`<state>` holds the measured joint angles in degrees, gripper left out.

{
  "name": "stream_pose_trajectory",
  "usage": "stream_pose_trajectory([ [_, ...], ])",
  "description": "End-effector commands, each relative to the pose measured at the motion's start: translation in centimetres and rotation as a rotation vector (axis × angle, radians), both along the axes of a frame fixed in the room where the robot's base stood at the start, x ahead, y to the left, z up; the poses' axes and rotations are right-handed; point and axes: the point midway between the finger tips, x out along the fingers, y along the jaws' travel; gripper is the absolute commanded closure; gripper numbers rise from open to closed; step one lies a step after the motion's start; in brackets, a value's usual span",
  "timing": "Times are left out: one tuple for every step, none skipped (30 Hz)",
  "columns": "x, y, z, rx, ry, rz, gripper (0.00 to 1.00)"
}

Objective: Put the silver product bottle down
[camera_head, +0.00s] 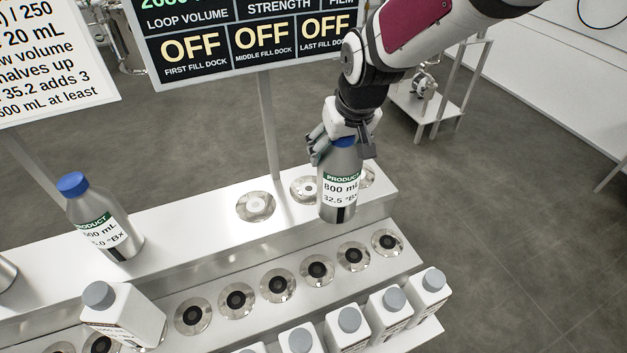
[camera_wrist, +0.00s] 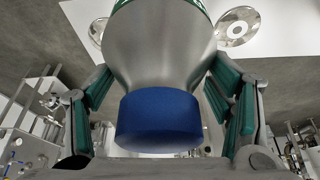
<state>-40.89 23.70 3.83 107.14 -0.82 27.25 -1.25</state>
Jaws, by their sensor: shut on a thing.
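The silver product bottle (camera_head: 340,187) has a green and white label reading PRODUCT, 800 mL, 32.5 °Bx. My gripper (camera_head: 341,143) is shut on its upper part from above and holds it about upright. The bottle covers part of the upper shelf's front edge; whether its base touches anything, I cannot tell. In the wrist view, its blue cap (camera_wrist: 160,122) and silver shoulder (camera_wrist: 160,55) sit between the green-padded fingers. Round silver docks on the upper shelf show behind and left of the bottle, one at the left (camera_head: 255,206) and one closer (camera_head: 305,189).
Another silver product bottle (camera_head: 102,217) with a blue cap stands at left on the upper shelf (camera_head: 190,233). A lower shelf has several round docks (camera_head: 278,285). White bottles with grey caps (camera_head: 389,312) line the front. A sign with OFF readings (camera_head: 235,45) stands behind on a post.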

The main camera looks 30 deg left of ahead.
Motion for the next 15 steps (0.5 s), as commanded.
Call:
stream_pose_trajectory([
  [-2.3,1.5,0.3,0.002,-0.001,0.055,0.72],
  [-3.4,2.2,0.4,0.003,-0.003,0.086,0.72],
  [-4.6,3.1,0.6,0.004,-0.006,0.121,0.72],
  [-5.5,3.7,0.7,0.005,-0.007,0.146,0.72],
  [-6.3,4.1,0.7,0.005,-0.008,0.167,0.72],
  [-7.2,4.6,0.8,0.005,-0.009,0.192,0.72],
  [-7.8,5.0,0.8,0.006,-0.011,0.208,0.72],
  [-8.3,5.2,0.9,0.006,-0.012,0.221,0.72],
  [-8.7,5.5,0.9,0.007,-0.012,0.233,0.72],
  [-8.9,5.7,0.9,0.008,-0.012,0.241,0.72],
  [-8.9,5.9,0.9,0.008,-0.013,0.246,0.72],
  [-8.7,6.1,0.8,0.009,-0.014,0.251,0.72],
  [-8.3,6.2,0.7,0.01,-0.014,0.252,0.72],
  [-7.8,6.4,0.6,0.01,-0.015,0.253,0.72],
  [-7.0,6.6,0.4,0.01,-0.015,0.253,0.72],
])
